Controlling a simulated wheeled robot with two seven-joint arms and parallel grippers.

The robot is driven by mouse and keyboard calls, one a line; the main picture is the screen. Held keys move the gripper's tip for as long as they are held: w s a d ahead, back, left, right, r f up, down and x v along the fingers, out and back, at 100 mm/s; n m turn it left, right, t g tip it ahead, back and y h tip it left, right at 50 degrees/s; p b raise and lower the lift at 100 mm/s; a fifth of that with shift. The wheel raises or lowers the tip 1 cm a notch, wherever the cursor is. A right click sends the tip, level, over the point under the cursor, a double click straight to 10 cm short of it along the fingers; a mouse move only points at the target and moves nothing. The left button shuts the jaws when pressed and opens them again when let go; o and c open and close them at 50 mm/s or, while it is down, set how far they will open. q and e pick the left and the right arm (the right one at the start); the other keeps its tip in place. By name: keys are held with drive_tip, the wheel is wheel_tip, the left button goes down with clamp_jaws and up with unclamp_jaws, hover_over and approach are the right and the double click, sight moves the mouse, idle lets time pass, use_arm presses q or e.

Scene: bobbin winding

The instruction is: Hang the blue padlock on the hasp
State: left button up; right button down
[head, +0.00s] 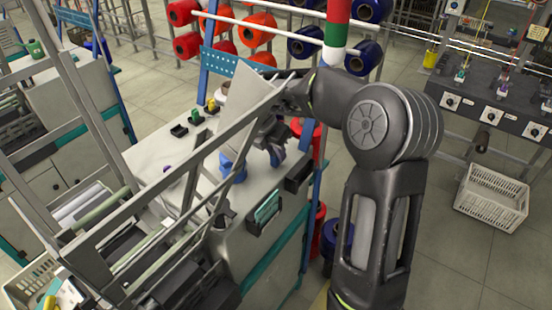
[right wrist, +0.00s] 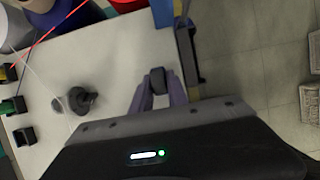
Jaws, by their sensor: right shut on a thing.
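My right gripper (head: 274,156) is over the right part of the pale cabinet top. In the right wrist view its two fingers (right wrist: 158,96) are shut on a small dark thing (right wrist: 157,78). From these frames I cannot tell for certain that it is the blue padlock. I cannot pick out the hasp. My left gripper is not in view.
Black holders (head: 180,131) stand in a row, with green (head: 196,117) and yellow (head: 212,105) pieces. Dark boxes (head: 299,176) sit along the cabinet's edge. A dark knob-like thing (right wrist: 82,99) stands on the top. Grey machine bars (head: 130,220) cross at left. A white crate (head: 491,197) is on the floor.

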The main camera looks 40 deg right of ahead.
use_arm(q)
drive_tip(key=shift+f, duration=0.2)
use_arm(e)
drive_tip(key=shift+f, duration=0.25)
drive_tip(key=shift+f, duration=0.15)
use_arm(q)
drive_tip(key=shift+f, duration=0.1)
use_arm(e)
drive_tip(key=c, duration=1.3)
unclamp_jaws()
use_arm(q)
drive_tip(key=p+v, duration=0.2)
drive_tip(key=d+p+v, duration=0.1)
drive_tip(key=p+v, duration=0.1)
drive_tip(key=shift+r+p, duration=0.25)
drive_tip(key=shift+p, duration=0.1)
use_arm(e)
drive_tip(key=v, duration=1.2)
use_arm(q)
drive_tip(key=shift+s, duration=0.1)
use_arm(e)
drive_tip(key=shift+s, duration=0.1)
